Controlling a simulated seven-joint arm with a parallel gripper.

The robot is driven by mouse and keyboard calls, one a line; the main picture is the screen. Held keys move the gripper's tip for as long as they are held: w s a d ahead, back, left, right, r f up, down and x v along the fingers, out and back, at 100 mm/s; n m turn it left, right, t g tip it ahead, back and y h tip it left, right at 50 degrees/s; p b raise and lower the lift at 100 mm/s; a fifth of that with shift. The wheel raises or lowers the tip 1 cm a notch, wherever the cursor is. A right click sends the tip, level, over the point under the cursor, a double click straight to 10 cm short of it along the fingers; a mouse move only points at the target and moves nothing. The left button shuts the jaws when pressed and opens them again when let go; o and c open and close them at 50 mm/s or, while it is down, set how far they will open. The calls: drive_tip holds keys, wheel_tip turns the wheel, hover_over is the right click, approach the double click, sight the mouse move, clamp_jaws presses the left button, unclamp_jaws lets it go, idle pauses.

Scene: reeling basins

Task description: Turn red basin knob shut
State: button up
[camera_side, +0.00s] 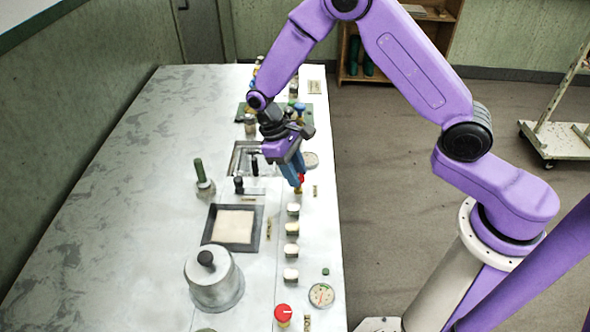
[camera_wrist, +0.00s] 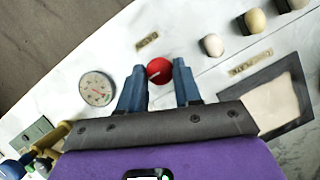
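The red basin knob (camera_wrist: 159,71) is round, with a pale line across its top. It sits between my fingertips in the wrist view; in the side view only a small red part (camera_side: 301,178) shows behind the fingers. My gripper (camera_side: 299,187) points down at the worktop's right side. In the wrist view the two blue fingers of my gripper (camera_wrist: 159,76) stand one on each side of the knob. The finger gap matches the knob's width, and I see no clear space. The fingers' inner faces are partly hidden.
A round gauge (camera_wrist: 97,89) and a brass plate (camera_wrist: 147,41) are close to the knob. Ivory knobs (camera_side: 292,229) line the counter. A second red knob (camera_side: 284,312), a lidded metal pot (camera_side: 214,283) and a square basin (camera_side: 207,235) are nearer. The left worktop (camera_side: 100,200) is clear.

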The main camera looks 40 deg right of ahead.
drive_tip(key=shift+c, duration=0.6)
drive_tip(key=m+y, duration=0.1)
drive_tip(key=m, duration=0.2)
drive_tip(key=shift+d, duration=0.15)
drive_tip(key=m+y, duration=0.1)
drive_tip(key=m, duration=0.2)
drive_tip(key=m+y, duration=0.1)
drive_tip(key=m, duration=0.1)
drive_tip(key=shift+d+r+m+y, duration=0.1)
drive_tip(key=shift+d+m+y, duration=0.1)
drive_tip(key=shift+m+y, duration=0.15)
drive_tip(key=m+t+y, duration=0.1)
drive_tip(key=m, duration=0.3)
drive_tip(key=shift+d+m, duration=0.15)
drive_tip(key=shift+m, duration=0.1)
drive_tip(key=m, duration=0.2)
drive_tip(key=m+t+y, duration=0.1)
drive_tip(key=m, duration=0.1)
drive_tip(key=shift+s+d+m, duration=0.1)
drive_tip(key=shift+s+m, duration=0.05)
drive_tip(key=shift+m, duration=0.15)
drive_tip(key=shift+t, duration=0.3)
drive_tip(key=o, duration=1)
